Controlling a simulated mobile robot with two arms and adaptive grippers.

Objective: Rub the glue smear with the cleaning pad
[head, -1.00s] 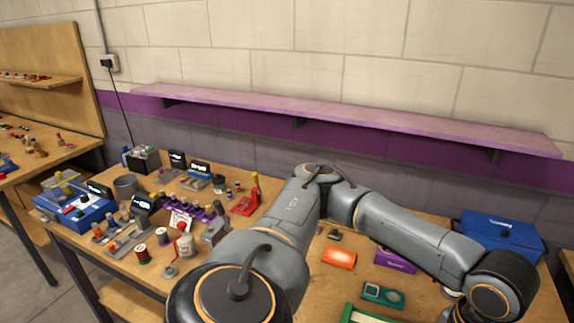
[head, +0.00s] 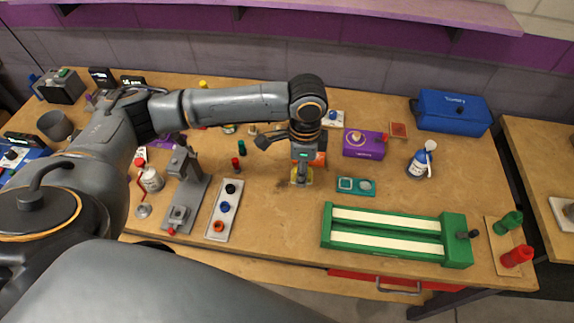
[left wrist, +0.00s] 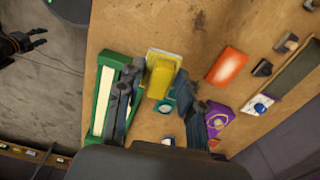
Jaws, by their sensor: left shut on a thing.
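My left gripper (head: 301,166) points down over the middle of the wooden bench. It is shut on the cleaning pad (head: 303,179), a yellow block with a pale base close to the bench top. In the left wrist view the pad (left wrist: 160,76) shows between the fingers (left wrist: 157,100). A faint dark smudge, perhaps the glue smear (left wrist: 196,80), lies on the wood beside the pad. I cannot tell whether the pad touches it. My right gripper (left wrist: 40,38) shows at the left edge of the wrist view, open and empty, off the bench.
A green frame with pale strips (head: 385,232) lies front right, with a teal case (head: 356,186) behind it. A purple box (head: 365,143), a white-and-blue bottle (head: 421,160) and a blue case (head: 453,112) stand at the right. A grey stand (head: 186,190) and tray (head: 224,210) are left.

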